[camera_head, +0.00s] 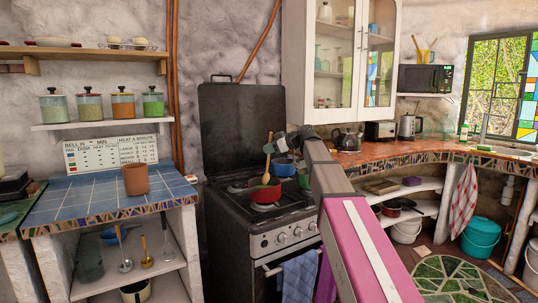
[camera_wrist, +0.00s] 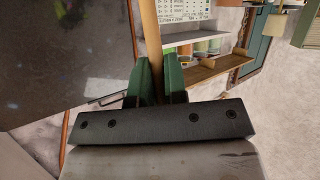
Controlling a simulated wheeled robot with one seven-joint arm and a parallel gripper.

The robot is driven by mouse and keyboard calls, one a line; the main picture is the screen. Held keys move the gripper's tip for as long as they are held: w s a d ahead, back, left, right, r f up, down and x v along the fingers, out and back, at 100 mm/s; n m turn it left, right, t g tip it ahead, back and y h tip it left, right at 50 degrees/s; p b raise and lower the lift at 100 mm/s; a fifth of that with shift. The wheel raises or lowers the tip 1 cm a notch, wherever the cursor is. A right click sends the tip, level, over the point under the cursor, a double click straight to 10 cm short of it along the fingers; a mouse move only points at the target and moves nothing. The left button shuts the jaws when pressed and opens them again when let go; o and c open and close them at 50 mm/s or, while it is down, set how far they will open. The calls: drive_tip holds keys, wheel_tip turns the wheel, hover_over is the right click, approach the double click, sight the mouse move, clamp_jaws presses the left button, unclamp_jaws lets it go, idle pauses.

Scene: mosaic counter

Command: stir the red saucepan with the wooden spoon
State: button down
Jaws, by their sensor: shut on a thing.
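My gripper (camera_head: 269,148) is shut on the spoon's handle, above the pan. In the wrist view, the green fingers of my gripper (camera_wrist: 157,82) close on both sides of the wooden spoon's handle (camera_wrist: 150,38).
A blue pot (camera_head: 284,168) stands behind the red saucepan, and a green pot (camera_head: 303,181) is beside my arm. The stove's raised dark lid (camera_head: 240,125) is behind. A terracotta cup (camera_head: 136,179) stands on the blue-tiled counter (camera_head: 90,195) at left.

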sight(270, 139)
drive_tip(key=shift+s+d+r, duration=0.1)
drive_tip(key=shift+s+r, duration=0.05)
drive_tip(key=shift+r, duration=0.8)
drive_tip(key=shift+s+d+r, duration=0.1)
drive_tip(key=shift+s+r, duration=0.05)
drive_tip(key=shift+r, duration=2.7)
drive_tip(key=shift+f, duration=0.1)
